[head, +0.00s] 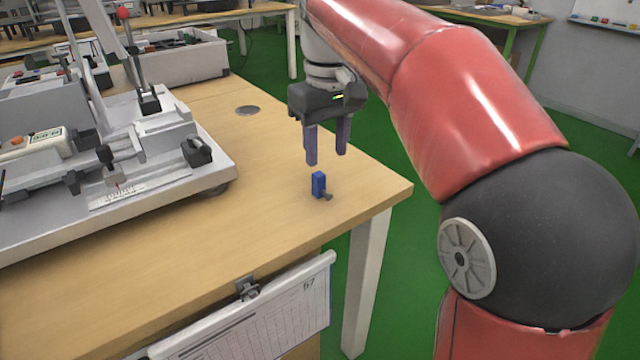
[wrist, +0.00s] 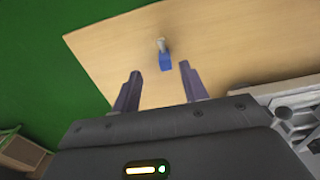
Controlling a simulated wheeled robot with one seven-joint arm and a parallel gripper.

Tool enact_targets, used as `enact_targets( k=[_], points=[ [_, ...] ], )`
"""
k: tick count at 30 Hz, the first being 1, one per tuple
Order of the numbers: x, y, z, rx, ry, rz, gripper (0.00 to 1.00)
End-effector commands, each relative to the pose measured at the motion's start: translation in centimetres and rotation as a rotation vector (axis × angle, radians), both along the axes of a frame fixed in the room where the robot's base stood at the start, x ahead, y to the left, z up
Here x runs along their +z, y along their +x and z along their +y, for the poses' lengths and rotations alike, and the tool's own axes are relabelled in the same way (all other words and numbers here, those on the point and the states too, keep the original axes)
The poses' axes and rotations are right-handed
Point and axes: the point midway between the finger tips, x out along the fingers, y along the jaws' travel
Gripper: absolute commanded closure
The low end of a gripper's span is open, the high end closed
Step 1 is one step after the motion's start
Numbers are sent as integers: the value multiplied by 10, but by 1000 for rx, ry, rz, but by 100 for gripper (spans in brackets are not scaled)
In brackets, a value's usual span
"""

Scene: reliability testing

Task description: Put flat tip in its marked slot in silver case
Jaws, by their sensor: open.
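A small blue block with a grey metal piece at its foot (head: 319,185) stands on the wooden table near its right corner. It looks like the flat tip, though its shape is too small to tell for sure. It also shows in the wrist view (wrist: 165,60), beyond and between the fingertips. My gripper (head: 327,158) is open and empty, pointing down above the blue piece and apart from it. Its two fingers also show in the wrist view (wrist: 158,85). I cannot make out the silver case or its marked slot in either view.
A large grey test machine (head: 150,150) fills the left of the wooden table (head: 200,235). A clipboard with paper (head: 285,310) hangs at the front edge. The table surface around the blue piece is clear, with the table's right edge close by.

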Motion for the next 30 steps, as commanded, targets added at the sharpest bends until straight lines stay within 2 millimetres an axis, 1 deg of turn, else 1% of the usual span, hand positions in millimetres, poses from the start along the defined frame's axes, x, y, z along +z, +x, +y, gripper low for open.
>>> enact_targets(
  k=[1,5,11,18,20,23,29,30],
  points=[
    [0,4,5,13,-5,10,56],
    [-8,6,9,26,-10,19,56],
    [-31,6,9,24,-10,19,56],
    [-66,7,12,24,-10,19,56],
    [-72,7,12,23,-10,17,56],
    [-76,7,12,23,-9,15,56],
    [-76,8,12,23,-9,15,56],
    [-76,8,12,23,-9,15,60]
  ],
)
